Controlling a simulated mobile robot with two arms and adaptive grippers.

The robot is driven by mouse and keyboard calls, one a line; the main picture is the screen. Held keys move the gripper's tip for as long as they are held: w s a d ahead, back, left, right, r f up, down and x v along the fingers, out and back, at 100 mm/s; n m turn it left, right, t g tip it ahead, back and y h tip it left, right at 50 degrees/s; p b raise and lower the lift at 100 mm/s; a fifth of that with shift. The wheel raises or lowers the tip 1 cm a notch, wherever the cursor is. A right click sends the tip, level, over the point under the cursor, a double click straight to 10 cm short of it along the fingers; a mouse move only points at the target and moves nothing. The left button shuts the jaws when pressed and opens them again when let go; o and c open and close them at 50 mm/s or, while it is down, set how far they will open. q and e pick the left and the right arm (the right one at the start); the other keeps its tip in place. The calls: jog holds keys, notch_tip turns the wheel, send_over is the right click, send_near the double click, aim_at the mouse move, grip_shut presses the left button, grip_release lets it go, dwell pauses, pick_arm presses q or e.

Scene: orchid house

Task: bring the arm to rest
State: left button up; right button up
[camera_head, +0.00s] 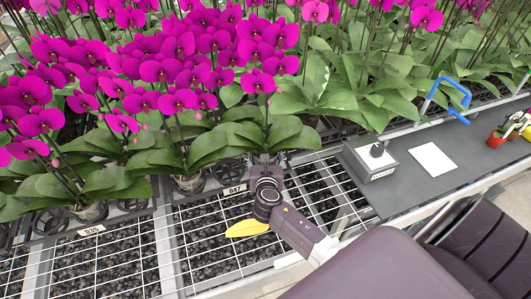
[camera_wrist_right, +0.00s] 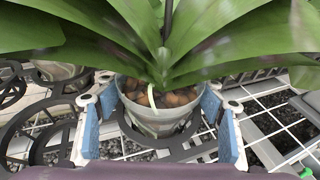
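My right arm reaches in from the lower right in the head view. Its gripper (camera_head: 264,160) is at the front of the orchid row, under broad green leaves, by the label B47 (camera_head: 235,189). In the right wrist view, the gripper (camera_wrist_right: 160,112) is open, with a blue-padded finger on each side of a clear pot (camera_wrist_right: 158,118). The pot stands upright, holds brown bark and a leafy plant, and sits between the fingers. Whether the pads touch it I cannot tell. My left gripper is not in view.
Magenta orchids (camera_head: 175,70) crowd the bench behind. A yellow leaf (camera_head: 247,228) lies on the white wire mesh (camera_head: 120,262) below my right wrist.

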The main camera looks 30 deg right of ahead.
jog(key=o, duration=0.6)
jog(key=shift+c, duration=0.2)
jog(key=shift+f, duration=0.1)
jog(key=o, duration=0.5)
jog(key=shift+c, duration=0.2)
jog(key=shift+s+a, duration=0.1)
jog(key=shift+p+v, duration=1.5)
jog(key=shift+v, duration=0.85)
jog(key=shift+p+v, duration=0.7)
jog(key=shift+v, duration=0.6)
jog(key=shift+s, duration=0.1)
